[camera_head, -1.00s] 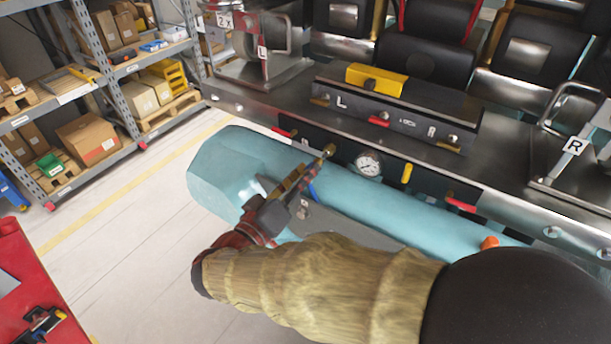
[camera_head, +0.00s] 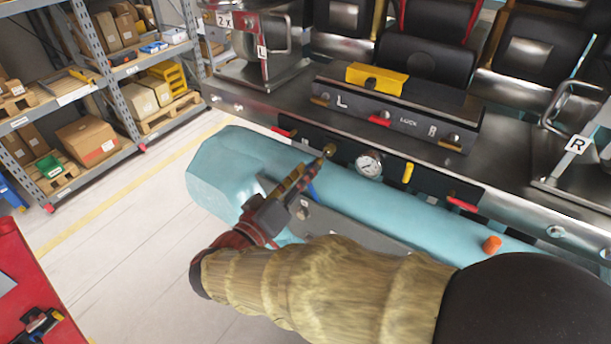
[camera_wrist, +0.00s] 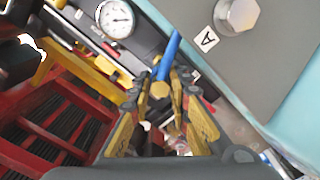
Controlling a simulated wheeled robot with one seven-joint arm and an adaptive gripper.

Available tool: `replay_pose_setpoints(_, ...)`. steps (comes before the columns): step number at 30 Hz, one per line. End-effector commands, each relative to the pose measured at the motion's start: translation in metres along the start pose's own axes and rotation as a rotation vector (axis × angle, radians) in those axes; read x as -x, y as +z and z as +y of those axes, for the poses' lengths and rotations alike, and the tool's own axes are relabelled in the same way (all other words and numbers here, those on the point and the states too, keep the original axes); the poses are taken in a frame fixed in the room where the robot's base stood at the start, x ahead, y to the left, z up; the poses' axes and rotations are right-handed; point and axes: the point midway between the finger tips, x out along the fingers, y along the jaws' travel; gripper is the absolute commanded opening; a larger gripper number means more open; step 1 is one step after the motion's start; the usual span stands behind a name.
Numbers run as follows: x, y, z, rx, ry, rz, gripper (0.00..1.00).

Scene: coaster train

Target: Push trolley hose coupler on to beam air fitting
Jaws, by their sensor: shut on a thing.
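My gripper (camera_head: 300,180) is shut on the brass hose coupler (camera_wrist: 160,89) in front of the teal beam (camera_head: 375,197). A blue hose (camera_wrist: 168,56) runs from the coupler in the wrist view; a short blue piece also shows beside my fingers in the head view. The brass air fitting (camera_head: 331,149) sits on the dark panel just left of the round gauge (camera_head: 369,164). My fingertips point up and right at the fitting, with a small gap visible. The fingers partly hide the coupler, and I cannot tell its exact alignment.
A grey plate marked A with a large bolt (camera_wrist: 238,14) lies close to my gripper in the wrist view. Red levers (camera_head: 462,204) and a yellow handle (camera_head: 407,173) stick out along the panel. An orange cap (camera_head: 492,244) is at the right.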

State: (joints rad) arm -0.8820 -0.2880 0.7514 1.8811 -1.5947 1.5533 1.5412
Motion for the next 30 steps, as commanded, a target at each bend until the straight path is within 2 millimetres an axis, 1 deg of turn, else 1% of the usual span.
replay_pose_setpoints(18,-0.0004,-0.0004,0.0004,-0.001,0.000,0.000,0.00)
replay_pose_setpoints(30,-0.0062,-0.0002,0.0000,-0.002,0.000,0.000,0.00)
